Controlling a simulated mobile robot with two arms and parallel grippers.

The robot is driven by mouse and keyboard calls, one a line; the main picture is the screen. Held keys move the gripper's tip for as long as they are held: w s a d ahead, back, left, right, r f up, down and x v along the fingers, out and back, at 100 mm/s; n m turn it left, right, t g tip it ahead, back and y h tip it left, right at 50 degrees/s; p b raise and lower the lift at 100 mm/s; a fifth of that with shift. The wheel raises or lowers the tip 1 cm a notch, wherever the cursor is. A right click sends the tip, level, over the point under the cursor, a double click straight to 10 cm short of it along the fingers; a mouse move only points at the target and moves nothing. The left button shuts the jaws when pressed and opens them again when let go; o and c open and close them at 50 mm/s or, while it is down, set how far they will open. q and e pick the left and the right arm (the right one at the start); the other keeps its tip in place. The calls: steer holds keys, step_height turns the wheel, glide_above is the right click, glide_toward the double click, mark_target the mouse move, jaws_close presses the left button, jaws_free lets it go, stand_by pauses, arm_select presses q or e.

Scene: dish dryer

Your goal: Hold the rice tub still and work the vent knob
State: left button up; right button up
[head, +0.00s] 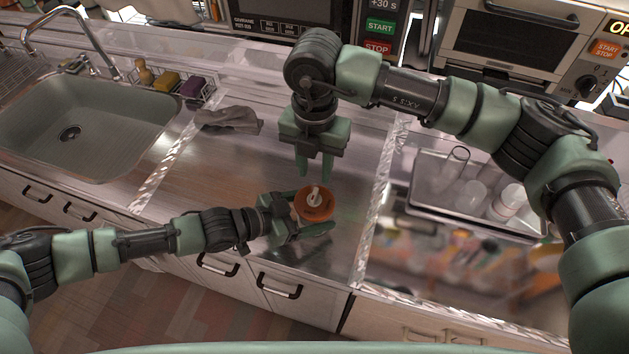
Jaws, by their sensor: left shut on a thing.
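The rice tub (318,211) stands on the steel counter near its front edge, with an orange-brown lid on top. A small whitish vent knob (314,196) sticks up from the lid. My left gripper (311,214) reaches in from the left and is shut on the tub, with a finger on the near side; the tub's lower body is mostly hidden. My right gripper (315,172) points down just behind and above the tub. Its two fingers are apart with nothing between them, and it appears clear of the knob.
A metal tray (425,191) with several clear and white containers is at the right. A grey cloth (229,120) lies at the back left, near the sink (70,158) and a wire rack of sponges. Counter left of the tub is clear.

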steer(key=shift+r, duration=2.4)
arm_select(q)
steer(key=o, duration=1.9)
steer(key=shift+a, duration=0.1)
